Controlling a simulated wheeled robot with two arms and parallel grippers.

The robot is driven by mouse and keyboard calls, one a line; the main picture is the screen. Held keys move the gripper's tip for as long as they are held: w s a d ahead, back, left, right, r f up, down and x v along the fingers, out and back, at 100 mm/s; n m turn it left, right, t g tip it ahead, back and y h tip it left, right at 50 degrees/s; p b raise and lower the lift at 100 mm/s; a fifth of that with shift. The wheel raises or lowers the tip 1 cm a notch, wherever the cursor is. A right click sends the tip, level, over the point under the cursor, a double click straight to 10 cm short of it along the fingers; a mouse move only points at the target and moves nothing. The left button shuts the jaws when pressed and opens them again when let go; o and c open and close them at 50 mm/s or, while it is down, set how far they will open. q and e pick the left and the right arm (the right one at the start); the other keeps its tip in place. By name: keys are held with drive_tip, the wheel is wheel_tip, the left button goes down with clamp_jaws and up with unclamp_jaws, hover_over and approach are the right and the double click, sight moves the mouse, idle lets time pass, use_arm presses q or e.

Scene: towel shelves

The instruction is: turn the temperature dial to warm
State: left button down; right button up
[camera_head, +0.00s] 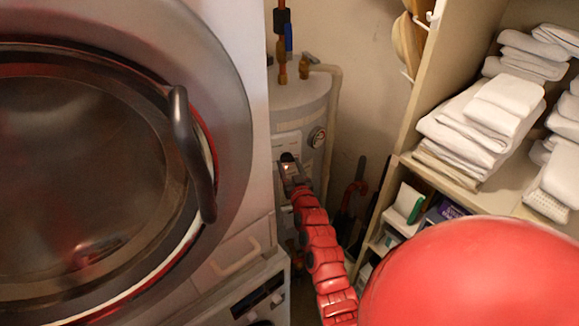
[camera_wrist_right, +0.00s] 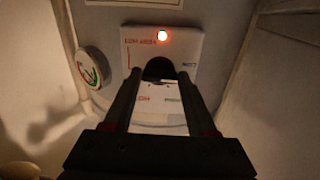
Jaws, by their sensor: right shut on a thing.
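The temperature dial (camera_wrist_right: 159,68) is a dark round knob on a white panel (camera_wrist_right: 190,48) in the right wrist view. A lit indicator (camera_wrist_right: 162,35) shows on the panel, along with small printed labels too blurred to read surely. My right gripper (camera_wrist_right: 158,77) has its two fingers closed on the sides of the dial, which partly hide it. In the head view, my right gripper (camera_head: 288,160) reaches the front of the white water heater (camera_head: 300,95); the dial is mostly hidden there. The dial's exact setting cannot be told. My left gripper is not in view.
A round gauge (camera_head: 317,137) sits beside the panel. A front-loading machine with a dark door handle (camera_head: 190,150) stands close on the left. Shelves with folded white towels (camera_head: 480,120) stand on the right. The gap around my right arm is narrow.

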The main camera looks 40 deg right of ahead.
drive_tip(key=shift+m+b, duration=3.2)
drive_tip(key=shift+m, duration=2.5)
drive_tip(key=o, duration=1.4)
drive_tip(key=shift+c, duration=0.2)
drive_tip(key=shift+a, duration=0.1)
drive_tip(key=b+v, duration=0.2)
drive_tip(key=v, duration=1.5)
drive_tip(key=shift+s+b, duration=0.2)
drive_tip(key=shift+b, duration=0.1)
